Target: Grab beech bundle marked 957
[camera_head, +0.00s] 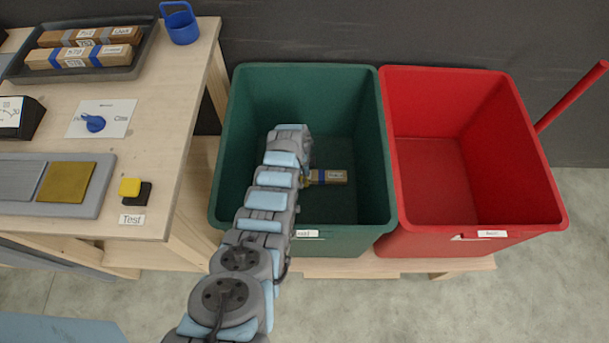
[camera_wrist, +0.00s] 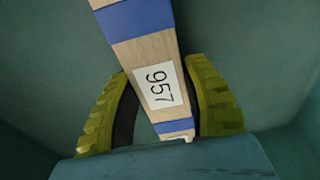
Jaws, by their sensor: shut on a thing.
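The beech bundle marked 957 (camera_wrist: 150,60) is a pale wooden bar with blue bands and a white label. In the wrist view it lies between the yellow-green fingers of my gripper (camera_wrist: 160,105), which are shut on it. In the head view the bundle (camera_head: 330,177) shows inside the green bin (camera_head: 236,150), to the right of my arm's end. My gripper itself is mostly hidden there by the arm. I cannot tell whether the bundle touches the bin floor.
An empty red bin (camera_head: 520,150) stands right of the green one. The green bin's walls surround my arm's end.

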